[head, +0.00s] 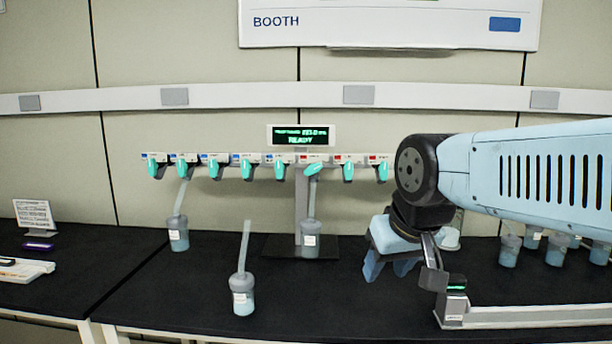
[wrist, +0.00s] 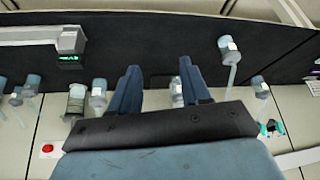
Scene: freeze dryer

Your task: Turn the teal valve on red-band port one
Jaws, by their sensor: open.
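A manifold (head: 262,158) runs along the back of the bench with a row of teal valves, blue bands on its left part and red bands on its right. The port numbers are too small to read. One red-side valve (head: 313,168) lies tilted sideways, above a flask (head: 310,240); the other red-side valves, such as the far right one (head: 383,171), hang nearly upright. My gripper (head: 389,266) points down in front of the manifold's right end, lower than the valves and apart from them. In the wrist view its fingers (wrist: 158,90) are spread with nothing clamped between them.
A flask (head: 243,296) with a tall neck stands at the bench's front, another flask (head: 178,238) below the blue side. A low rail with a green-lit box (head: 456,297) is right of my gripper; several flasks (head: 509,250) stand behind it. A display (head: 301,136) reads READY.

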